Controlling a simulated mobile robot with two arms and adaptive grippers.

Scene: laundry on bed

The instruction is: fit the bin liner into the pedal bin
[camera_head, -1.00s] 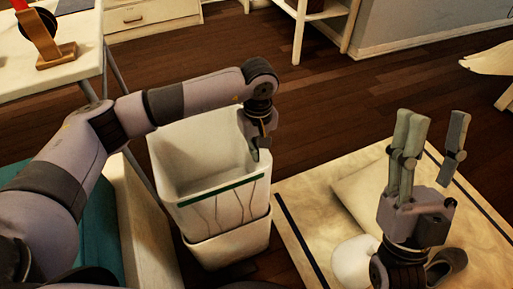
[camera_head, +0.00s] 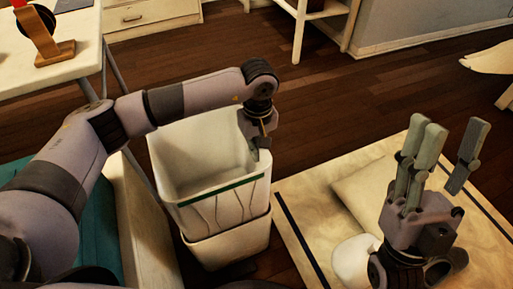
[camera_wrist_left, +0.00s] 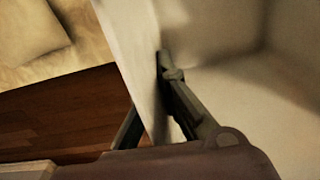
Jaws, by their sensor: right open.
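The white pedal bin (camera_head: 232,246) stands on the floor left of centre, with its top open. The white bin liner (camera_head: 240,205), with a dark green band and creased lines below it, covers the bin's upper part. My left gripper (camera_head: 262,147) points down at the right side of the rim. In the left wrist view its fingers (camera_wrist_left: 150,105) lie on either side of the pale wall (camera_wrist_left: 135,45), one inside and one outside. The outer fingertip is hidden, so its grip is unclear. My right gripper (camera_head: 443,160) is open and empty, fingers up, right of the bin.
A pale rug (camera_head: 305,205) with a dark stripe lies right of the bin, with a flat cushion (camera_head: 365,190), a white rounded object (camera_head: 352,262) and a dark shoe (camera_head: 452,262) on it. A white table (camera_head: 80,55) stands at upper left. Wooden floor (camera_head: 330,110) is clear behind.

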